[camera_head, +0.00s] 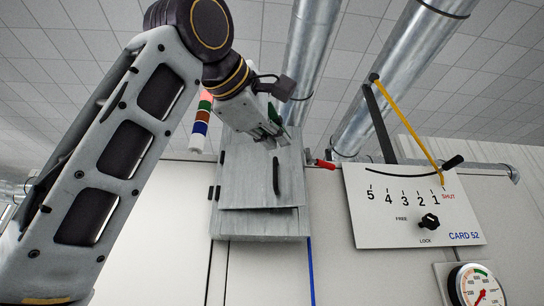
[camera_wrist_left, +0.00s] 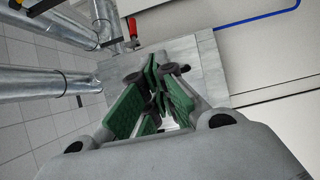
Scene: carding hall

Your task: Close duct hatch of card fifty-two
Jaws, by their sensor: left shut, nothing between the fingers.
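The duct hatch is a grey metal door (camera_head: 245,180) with a black upright handle (camera_head: 277,176), on a grey box (camera_head: 260,224) on the pale machine wall. Hinges show at its left edge. The door's lower edge is slanted and stands apart from the box's lower edge, so it looks ajar; the exact gap is unclear. My left gripper (camera_head: 271,134) is shut and empty at the door's upper part, above the handle; contact cannot be told. In the left wrist view its green-padded fingers (camera_wrist_left: 160,100) are together before a grey metal surface (camera_wrist_left: 205,65). My right gripper is not in view.
A red-handled lever (camera_head: 325,164) projects right of the hatch. The white CARD 52 panel (camera_head: 405,235) has a yellow pointer (camera_head: 410,125) near SHUT and a black knob (camera_head: 429,222) between FREE and LOCK. A gauge (camera_head: 479,287) sits below. Round ducts (camera_head: 395,75) run overhead.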

